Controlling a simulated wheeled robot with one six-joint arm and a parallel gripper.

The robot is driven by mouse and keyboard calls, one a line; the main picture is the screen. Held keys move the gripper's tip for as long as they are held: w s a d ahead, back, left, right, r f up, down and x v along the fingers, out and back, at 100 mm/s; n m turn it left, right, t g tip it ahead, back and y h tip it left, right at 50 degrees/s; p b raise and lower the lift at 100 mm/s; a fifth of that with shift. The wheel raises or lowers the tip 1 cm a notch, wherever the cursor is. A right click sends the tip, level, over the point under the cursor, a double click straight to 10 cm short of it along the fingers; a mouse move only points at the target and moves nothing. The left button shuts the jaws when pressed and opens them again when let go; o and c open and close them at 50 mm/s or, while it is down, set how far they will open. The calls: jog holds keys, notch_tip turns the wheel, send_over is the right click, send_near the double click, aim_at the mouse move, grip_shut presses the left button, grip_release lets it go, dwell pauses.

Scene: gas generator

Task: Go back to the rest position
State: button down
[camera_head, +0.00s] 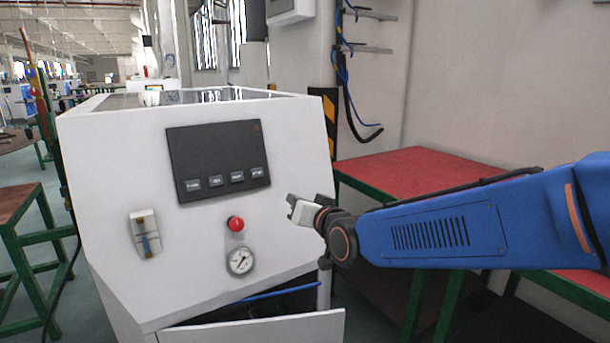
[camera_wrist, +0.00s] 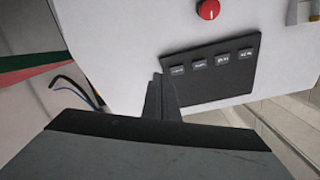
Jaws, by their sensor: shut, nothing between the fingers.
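My gripper (camera_head: 300,211) is in front of the right part of the white generator cabinet (camera_head: 100,200), to the right of its red button (camera_head: 236,224). My blue arm reaches in from the right edge of the head view. In the wrist view the gripper's dark fingers (camera_wrist: 161,98) are together, with nothing between them. Behind them shows the black control panel (camera_wrist: 205,88) with its row of small keys, and the red button (camera_wrist: 208,9) near the top. I cannot tell the exact gap between the fingertips and the cabinet.
The cabinet also has a switch (camera_head: 145,234), a pressure gauge (camera_head: 240,260) and an open lower door (camera_head: 262,333). A red-topped table (camera_head: 410,172) with green legs stands to the right, behind and under my arm. A green-framed bench (camera_head: 20,200) stands at the left.

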jog(key=s+d+f+g+h, duration=0.2)
jog(key=s+d+f+h, duration=0.15)
jog(key=s+d, duration=0.45)
jog(key=s+d+f+g+h, duration=0.25)
jog(key=s+d+f, duration=0.2)
jog(key=d, duration=0.85)
jog(key=s+d+f+g+h, duration=0.1)
jog(key=s+d+f+g, duration=0.1)
jog(key=s+d, duration=0.3)
jog(key=s+d+f+g, duration=0.3)
jog(key=s+d+f, duration=0.2)
jog(key=s, duration=0.9)
jog(key=shift+s+d+m+h, duration=0.15)
jog(key=shift+d+m+h, duration=0.05)
jog(key=shift+m+h, duration=0.2)
dwell(0.4)
